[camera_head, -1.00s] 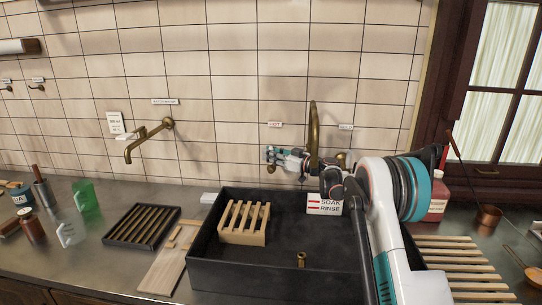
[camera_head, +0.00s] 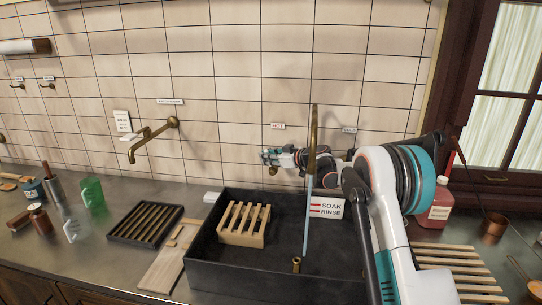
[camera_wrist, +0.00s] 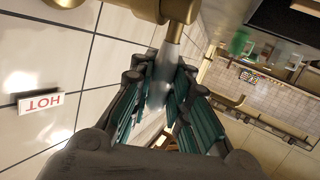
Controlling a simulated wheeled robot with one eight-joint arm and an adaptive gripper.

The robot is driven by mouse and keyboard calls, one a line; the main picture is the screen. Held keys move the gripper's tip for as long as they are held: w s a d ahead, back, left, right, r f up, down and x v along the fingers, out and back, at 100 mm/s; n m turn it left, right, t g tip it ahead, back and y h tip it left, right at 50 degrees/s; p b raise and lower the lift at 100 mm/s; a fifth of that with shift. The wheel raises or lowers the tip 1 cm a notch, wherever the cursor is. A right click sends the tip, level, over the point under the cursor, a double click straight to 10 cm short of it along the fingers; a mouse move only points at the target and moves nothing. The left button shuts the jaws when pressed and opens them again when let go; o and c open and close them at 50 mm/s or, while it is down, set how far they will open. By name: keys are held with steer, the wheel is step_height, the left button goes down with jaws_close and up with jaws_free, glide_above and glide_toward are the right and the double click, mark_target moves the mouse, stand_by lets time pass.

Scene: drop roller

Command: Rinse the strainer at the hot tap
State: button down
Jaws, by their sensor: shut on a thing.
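My gripper (camera_head: 267,157) is at the wall under the red HOT label (camera_head: 278,126), left of the tall brass spout (camera_head: 314,135). In the wrist view its fingers (camera_wrist: 160,80) close around a pale, blurred lever (camera_wrist: 163,68) below a brass tap fitting (camera_wrist: 178,12); I take this as the hot tap handle. A pale blue stream of water (camera_head: 308,215) runs from the spout into the dark sink (camera_head: 240,277). I cannot pick out the strainer for certain; a copper vessel (camera_head: 494,226) with a long handle stands right of the sink.
A wooden rack (camera_head: 244,223) sits in the sink's left part, with a SOAK/RINSE sign (camera_head: 327,208) at the back. A dark slatted tray (camera_head: 146,223) lies left. My arm covers the sink's right side.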

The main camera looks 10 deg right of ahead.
steer(key=c, duration=1.5)
jaws_free()
steer(key=shift+d, duration=0.1)
steer(key=shift+s, duration=0.1)
steer(key=v, duration=1.2)
